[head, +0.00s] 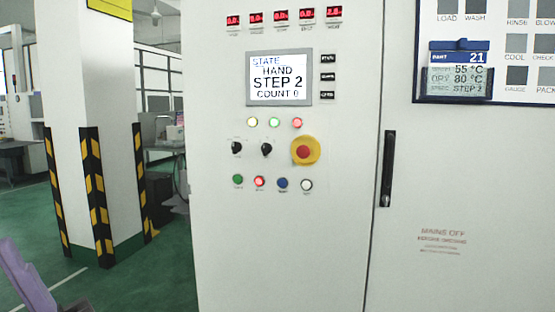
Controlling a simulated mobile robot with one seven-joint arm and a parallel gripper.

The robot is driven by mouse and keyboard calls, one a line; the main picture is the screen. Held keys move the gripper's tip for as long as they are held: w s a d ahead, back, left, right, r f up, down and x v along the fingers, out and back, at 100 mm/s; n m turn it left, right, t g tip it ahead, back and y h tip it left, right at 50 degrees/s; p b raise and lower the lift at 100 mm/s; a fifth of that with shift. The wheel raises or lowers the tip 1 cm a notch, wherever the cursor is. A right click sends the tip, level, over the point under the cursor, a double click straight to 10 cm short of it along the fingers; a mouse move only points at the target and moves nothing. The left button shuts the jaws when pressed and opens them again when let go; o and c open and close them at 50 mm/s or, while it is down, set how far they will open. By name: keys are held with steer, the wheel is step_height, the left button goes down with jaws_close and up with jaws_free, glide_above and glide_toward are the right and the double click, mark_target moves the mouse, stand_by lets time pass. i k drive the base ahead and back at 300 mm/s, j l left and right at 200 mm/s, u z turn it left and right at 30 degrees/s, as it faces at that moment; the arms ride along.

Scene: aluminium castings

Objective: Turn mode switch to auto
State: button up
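Two black rotary switches sit side by side on the white control cabinet (220,240): a left switch (237,148) and a right switch (266,149). Their labels are too small to read, so I cannot tell which is the mode switch. Their exact knob positions are also unclear. The display (278,77) above reads STATE HAND, STEP 2, COUNT 0. My gripper is not in view.
A red emergency stop (303,152) on a yellow plate is right of the switches. Indicator lamps (275,122) are above them, push buttons (259,183) below. A black door handle (387,170) is at right. A striped pillar (100,190) stands at left.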

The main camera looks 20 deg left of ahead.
mark_target(236, 147)
steer(key=i+j, duration=0.65)
steer(key=i+j+u, duration=0.05)
